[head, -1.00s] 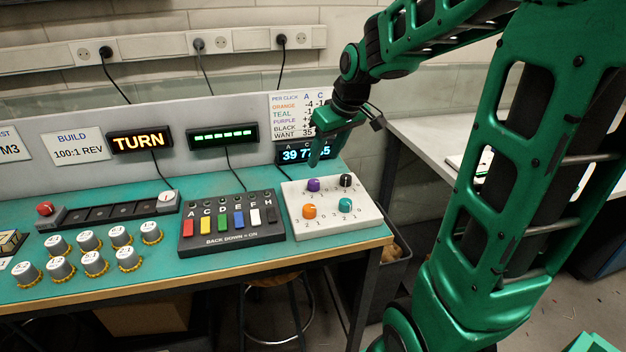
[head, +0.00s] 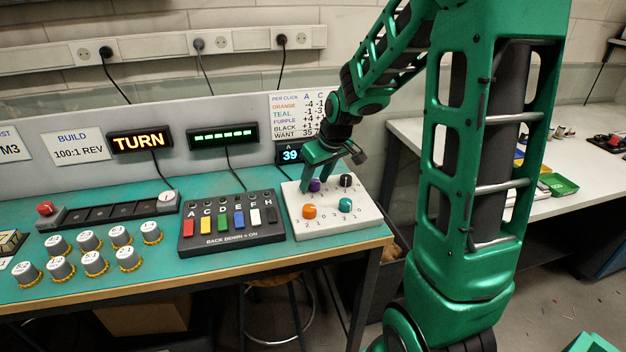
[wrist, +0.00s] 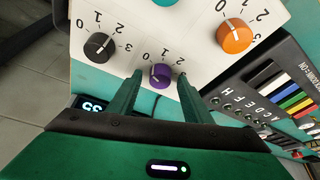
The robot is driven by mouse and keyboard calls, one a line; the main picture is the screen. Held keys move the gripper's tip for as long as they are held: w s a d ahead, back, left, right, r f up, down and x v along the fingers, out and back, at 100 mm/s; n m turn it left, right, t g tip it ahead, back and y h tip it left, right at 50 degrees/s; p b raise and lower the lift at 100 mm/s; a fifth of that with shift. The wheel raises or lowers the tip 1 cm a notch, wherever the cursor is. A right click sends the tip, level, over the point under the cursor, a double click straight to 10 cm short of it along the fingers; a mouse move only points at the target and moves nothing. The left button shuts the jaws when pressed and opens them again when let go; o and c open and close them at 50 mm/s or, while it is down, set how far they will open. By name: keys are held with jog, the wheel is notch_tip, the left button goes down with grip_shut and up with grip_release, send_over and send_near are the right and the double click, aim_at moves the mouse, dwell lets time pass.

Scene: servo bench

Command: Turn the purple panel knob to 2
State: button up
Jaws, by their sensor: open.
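The purple knob (head: 314,185) sits on the white panel (head: 362,221) at the right end of the bench. It also shows in the wrist view (wrist: 161,75), upside down, with printed numbers 0, 1, 2 around it; I cannot surely read its pointer. My gripper (head: 316,189) is low over the panel with its fingers open. In the wrist view the fingers (wrist: 157,82) stand on either side of the purple knob, with gaps between them and it. Whether the tips are down at its height I cannot tell.
On the same panel are a black knob (head: 346,180), an orange knob (head: 309,211) and a teal knob (head: 345,204), close by. A switch box (head: 232,240) stands left of the panel. A display (head: 290,153) behind is partly hidden by my arm.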

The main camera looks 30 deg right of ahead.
jog(key=c, duration=1)
jog(key=shift+c, duration=0.2)
